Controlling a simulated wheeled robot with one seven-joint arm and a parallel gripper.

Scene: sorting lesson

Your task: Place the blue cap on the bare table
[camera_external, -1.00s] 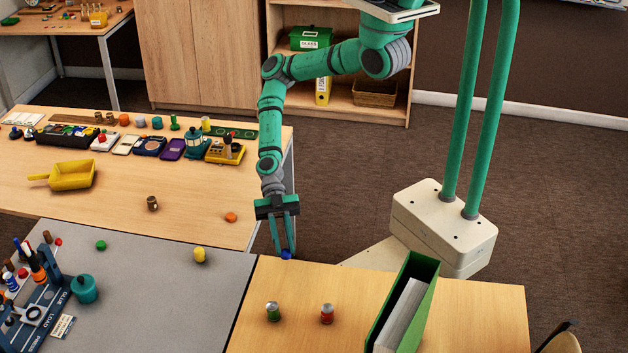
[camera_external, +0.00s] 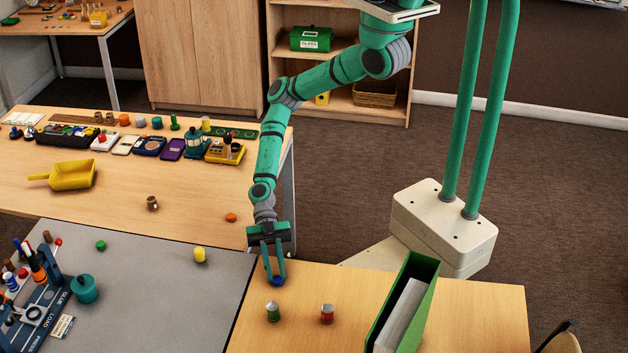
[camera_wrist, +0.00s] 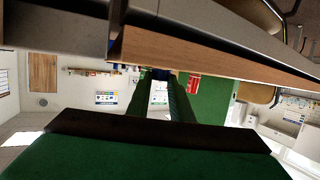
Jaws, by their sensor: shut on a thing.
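The small blue cap (camera_external: 278,282) is between the fingertips of my gripper (camera_external: 275,274) in the external view. My gripper is shut on it, pointing down over the back left part of the bare wooden table (camera_external: 470,310). I cannot tell whether the cap touches the table top. In the wrist view the two fingers of my gripper (camera_wrist: 165,85) reach away from the camera, and the cap hardly shows between them.
A green-and-silver can (camera_external: 273,312) and a red-and-silver can (camera_external: 327,314) stand near the cap. A green binder (camera_external: 412,290) stands to their right. A grey mat (camera_external: 170,290) with a yellow piece (camera_external: 200,255) lies to the left.

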